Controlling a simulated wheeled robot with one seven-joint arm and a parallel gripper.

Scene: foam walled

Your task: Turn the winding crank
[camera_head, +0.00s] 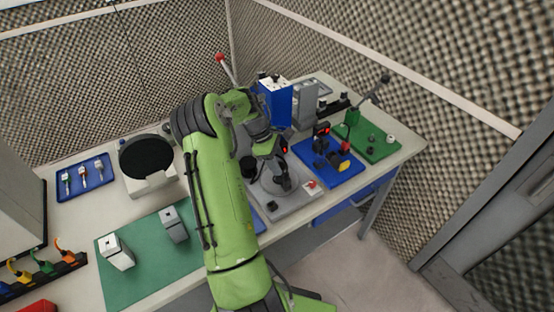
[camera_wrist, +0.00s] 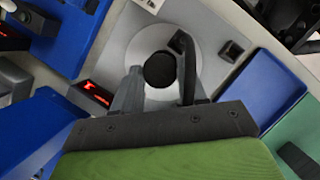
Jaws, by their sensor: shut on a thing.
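The winding crank has a round black knob (camera_wrist: 160,70), seen from above in the wrist view. It stands over a pale round disc (camera_wrist: 155,38) on a grey base plate (camera_head: 292,204). My gripper (camera_head: 280,180) is low over this plate in the head view. In the wrist view its two fingers are on either side of the black knob, and the gripper is shut on it. The lower part of the crank is hidden beneath the knob and fingers. A small box with a red display (camera_wrist: 95,93) is left of the fingers.
A blue board with devices (camera_head: 330,160) and a green board (camera_head: 372,140) lie to the right. A blue box (camera_head: 275,103) and a grey box (camera_head: 305,105) stand behind. A green mat with two pale blocks (camera_head: 150,275) lies left. The table's front edge is close to the base plate.

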